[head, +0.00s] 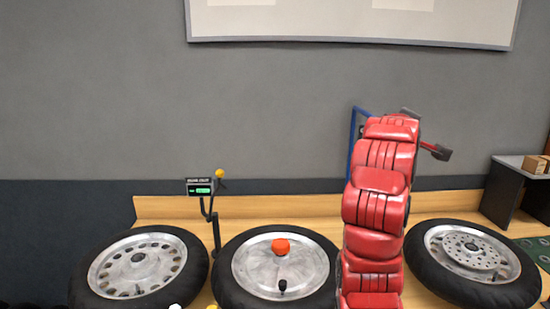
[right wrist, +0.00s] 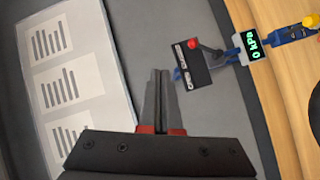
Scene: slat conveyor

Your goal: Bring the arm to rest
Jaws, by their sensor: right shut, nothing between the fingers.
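My right arm (head: 375,210) rises in the head view as a stack of red links, in front of the bench and the wall. Its gripper is mostly hidden behind the links there. In the right wrist view my right gripper (right wrist: 161,75) is shut and empty, its two grey fingers together with red at their bases. The fingers stand in front of the grey wall, between a board with printed sheets (right wrist: 68,75) and a black box with a red button (right wrist: 193,65). My left gripper is in neither view.
Three black-tyred wheels lie on the wooden bench: left (head: 138,265), middle (head: 240,290) and right (head: 472,265). A red knob (head: 281,246) is on the middle one. A small display on a stand (head: 200,187) is behind. A display reading 0 kPa (right wrist: 255,46) shows in the right wrist view.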

